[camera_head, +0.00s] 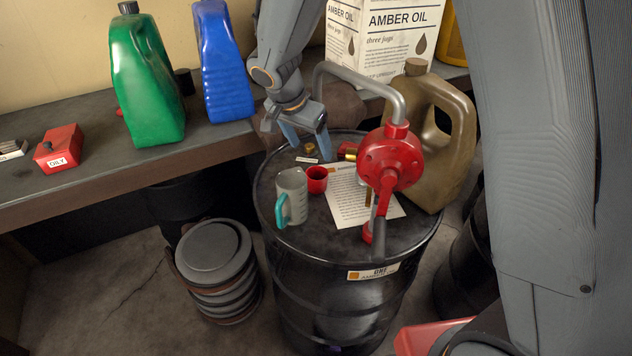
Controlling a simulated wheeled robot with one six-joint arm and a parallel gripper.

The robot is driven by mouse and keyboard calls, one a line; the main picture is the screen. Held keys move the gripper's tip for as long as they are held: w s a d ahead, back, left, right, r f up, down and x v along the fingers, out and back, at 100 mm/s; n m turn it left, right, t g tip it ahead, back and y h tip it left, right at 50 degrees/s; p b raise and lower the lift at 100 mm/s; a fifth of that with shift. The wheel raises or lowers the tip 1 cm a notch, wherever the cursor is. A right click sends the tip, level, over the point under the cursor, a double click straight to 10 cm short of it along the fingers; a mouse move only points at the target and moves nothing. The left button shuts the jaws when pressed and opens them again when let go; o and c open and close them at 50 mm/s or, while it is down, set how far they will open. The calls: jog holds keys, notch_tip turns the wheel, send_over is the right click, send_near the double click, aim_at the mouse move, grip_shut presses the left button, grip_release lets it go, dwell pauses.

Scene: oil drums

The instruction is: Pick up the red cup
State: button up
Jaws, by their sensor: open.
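The small red cup (317,180) stands upright on top of the black oil drum (283,242). It is between a clear measuring jug with a teal handle (291,194) on its left and a printed sheet (349,203) on its right. My gripper (308,149) points down over the back of the drum top, behind the cup and apart from it.
A red hand pump (390,160) with a grey bent pipe rises right of the cup. A brown jug (436,140) stands behind it. A small brass cap (309,147) lies near my fingers. A shelf (90,183) with green (147,85) and blue (222,65) jugs is left.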

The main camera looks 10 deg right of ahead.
jog(key=b, duration=0.9)
send_near(317, 176)
jog(key=shift+w+d+f+p, duration=0.1)
jog(key=shift+d+f+p, duration=0.25)
jog(key=shift+f+p, duration=0.55)
jog(key=shift+d+f+p, duration=0.4)
jog(key=shift+f, duration=1.05)
jog(key=shift+w+d+f+p, duration=0.1)
jog(key=shift+d+f+p, duration=0.25)
jog(key=shift+f+p, duration=0.55)
jog(key=shift+f, duration=0.25)
jog(key=c, duration=1.1)
jog(key=shift+b, duration=0.4)
